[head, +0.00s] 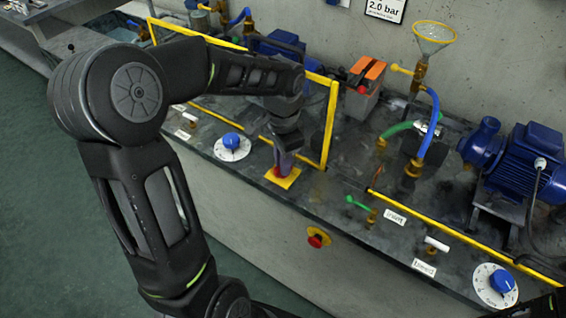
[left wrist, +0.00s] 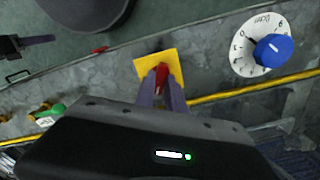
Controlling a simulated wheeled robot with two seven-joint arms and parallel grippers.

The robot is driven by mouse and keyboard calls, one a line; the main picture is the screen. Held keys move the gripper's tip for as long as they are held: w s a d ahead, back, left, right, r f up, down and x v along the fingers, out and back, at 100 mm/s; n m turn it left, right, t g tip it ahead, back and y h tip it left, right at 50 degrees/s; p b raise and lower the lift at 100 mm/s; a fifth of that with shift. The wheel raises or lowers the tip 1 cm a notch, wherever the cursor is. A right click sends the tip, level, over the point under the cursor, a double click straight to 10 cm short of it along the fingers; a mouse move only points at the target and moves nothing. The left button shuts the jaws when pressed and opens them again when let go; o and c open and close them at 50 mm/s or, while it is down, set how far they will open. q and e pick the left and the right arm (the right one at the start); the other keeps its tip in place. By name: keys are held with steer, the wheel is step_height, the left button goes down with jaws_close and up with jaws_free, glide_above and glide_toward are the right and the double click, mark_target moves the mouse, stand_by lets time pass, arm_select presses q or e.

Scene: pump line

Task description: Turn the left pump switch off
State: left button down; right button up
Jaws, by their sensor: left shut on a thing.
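A red switch handle (head: 276,173) stands on a square yellow plate (head: 288,181) near the front edge of the bench. In the left wrist view the red handle (left wrist: 162,74) is between the two fingers, and the yellow plate (left wrist: 146,65) lies beneath. My left gripper (head: 280,167) points down and is shut on the handle; its fingers also show in the left wrist view (left wrist: 162,90). The fingers hide part of the handle, so its exact angle is unclear. A dark shape at the left of the left wrist view seems to be my right gripper (left wrist: 28,42); its jaws are unclear.
A blue knob (head: 232,141) on a white dial is left of the switch. A yellow frame (head: 330,125) stands just behind. A red emergency button (head: 318,238) is on the bench front. A blue pump (head: 525,160) and another dial (head: 496,286) are at right.

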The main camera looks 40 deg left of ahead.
arm_select(q)
steer(key=n, duration=0.5)
steer(key=shift+n+b, duration=0.4)
steer(key=c, duration=1.4)
jaws_free()
step_height(320, 180, up, 8)
steer(key=shift+f, duration=0.1)
